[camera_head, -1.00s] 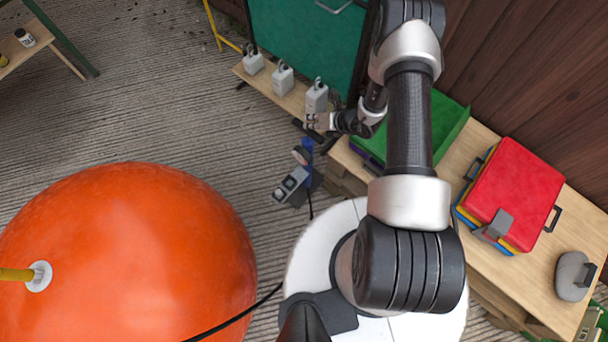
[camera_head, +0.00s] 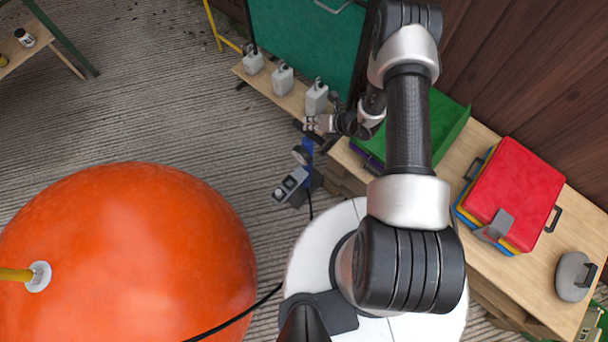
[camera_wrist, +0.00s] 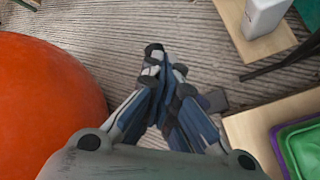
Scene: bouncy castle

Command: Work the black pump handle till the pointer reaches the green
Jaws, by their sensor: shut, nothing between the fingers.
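The gauge's pointer and green zone are too small to read.
A big orange ball (camera_head: 125,260) fills the lower left. A wooden bench (camera_head: 540,215) on the right holds a red case (camera_head: 515,190) and a green tray (camera_head: 440,125). Several white bottles (camera_head: 283,78) stand on a low board behind.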

